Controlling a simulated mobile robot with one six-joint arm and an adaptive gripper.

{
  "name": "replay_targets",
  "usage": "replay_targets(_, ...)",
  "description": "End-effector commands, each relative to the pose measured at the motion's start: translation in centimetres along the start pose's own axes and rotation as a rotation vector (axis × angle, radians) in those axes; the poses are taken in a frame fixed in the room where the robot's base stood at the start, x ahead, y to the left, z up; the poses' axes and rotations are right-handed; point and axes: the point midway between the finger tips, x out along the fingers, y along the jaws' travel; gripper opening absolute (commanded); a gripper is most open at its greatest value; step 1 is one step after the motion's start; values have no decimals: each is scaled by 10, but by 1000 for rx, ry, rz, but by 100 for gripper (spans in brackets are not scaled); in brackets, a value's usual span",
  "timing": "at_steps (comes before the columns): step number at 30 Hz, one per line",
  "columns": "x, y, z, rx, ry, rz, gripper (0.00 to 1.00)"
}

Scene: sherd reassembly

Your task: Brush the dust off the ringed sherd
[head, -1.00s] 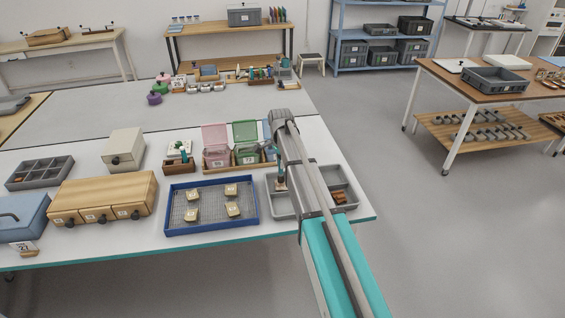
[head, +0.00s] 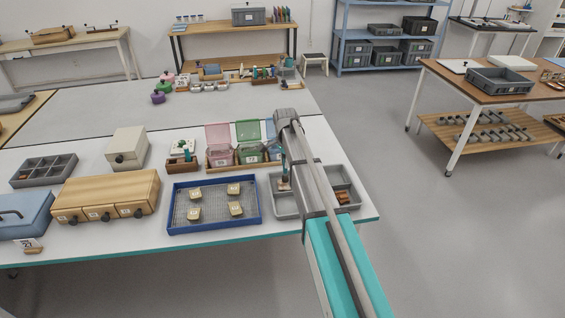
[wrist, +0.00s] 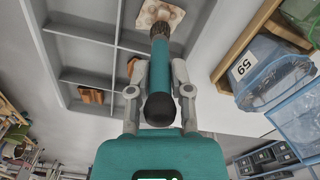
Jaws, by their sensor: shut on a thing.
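My gripper (wrist: 157,72) is shut on a brush with a teal handle (wrist: 159,75), a dark rounded end and dark brown bristles. The bristle end meets a pale sherd with brown patches (wrist: 150,12) at the top of the wrist view; whether it touches or hovers just above I cannot tell. The sherd lies in a compartment of the grey divided tray (wrist: 85,45), partly hidden by the brush. In the head view my gripper (head: 284,172) is over the left part of that tray (head: 290,212), mostly hidden by my arm. No ring on the sherd is clear.
Orange-brown sherds (wrist: 92,96) lie in other tray compartments. A blue-rimmed tray (head: 213,231) with several small labelled pieces stands to the left. Open pink (head: 218,136) and green (head: 248,130) boxes stand behind. The table's front edge is close to the tray.

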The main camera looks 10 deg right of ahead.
Motion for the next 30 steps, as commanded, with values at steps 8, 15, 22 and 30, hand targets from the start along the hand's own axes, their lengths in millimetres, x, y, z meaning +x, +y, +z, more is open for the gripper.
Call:
replay_targets(8, 0, 0, -1, -1, 0, 0, 0)
replay_targets(15, 0, -1, 2, -1, 0, 0, 0)
replay_targets(22, 1, -5, 14, -3, 0, 0, 0)
replay_targets(30, 1, -6, 16, -2, -1, 0, 0)
